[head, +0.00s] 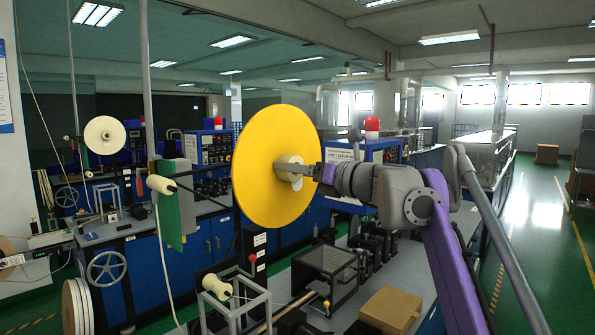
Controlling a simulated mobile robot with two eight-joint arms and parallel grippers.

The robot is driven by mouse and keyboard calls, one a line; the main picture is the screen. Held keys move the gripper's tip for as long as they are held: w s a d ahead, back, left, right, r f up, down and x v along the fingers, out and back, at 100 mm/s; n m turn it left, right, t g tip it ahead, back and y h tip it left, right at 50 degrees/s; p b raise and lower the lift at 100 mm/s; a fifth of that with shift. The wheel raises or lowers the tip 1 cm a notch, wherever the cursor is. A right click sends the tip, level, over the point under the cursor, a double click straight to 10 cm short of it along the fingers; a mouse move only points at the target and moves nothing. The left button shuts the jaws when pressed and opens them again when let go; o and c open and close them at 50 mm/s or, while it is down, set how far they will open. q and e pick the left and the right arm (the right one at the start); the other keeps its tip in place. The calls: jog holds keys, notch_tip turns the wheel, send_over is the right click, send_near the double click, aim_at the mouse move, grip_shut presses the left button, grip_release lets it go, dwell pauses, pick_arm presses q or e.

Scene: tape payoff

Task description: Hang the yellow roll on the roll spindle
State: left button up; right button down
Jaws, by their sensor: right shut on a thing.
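The yellow roll (262,140) is a large flat disc with a pale hub (288,160), upright in mid-air at the centre of the head view. My right gripper (303,169) reaches in from the right and is shut on the roll at its hub. Left of the roll, a green upright housing (176,215) carries a short cream roller (160,184) and dark rods running right toward the roll. I cannot tell which rod is the roll spindle, and the disc hides whatever lies behind it. My left gripper is not in view.
Below the roll is a grey bench with a metal frame and small spool (217,287), a dark open box frame (325,262) and a cardboard box (391,310). Blue cabinets (198,240) stand behind. A thin vertical post (148,70) rises left of the roll. Green floor is open at right.

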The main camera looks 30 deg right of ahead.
jog(key=shift+x, duration=1.75)
jog(key=shift+w, duration=0.25)
jog(key=shift+f, duration=0.25)
grip_release()
jog(key=shift+s, duration=0.1)
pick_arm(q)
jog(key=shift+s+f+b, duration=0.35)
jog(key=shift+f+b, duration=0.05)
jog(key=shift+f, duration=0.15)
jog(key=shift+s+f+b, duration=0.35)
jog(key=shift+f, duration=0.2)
pick_arm(e)
jog(key=v, duration=1)
jog(key=shift+s, duration=0.35)
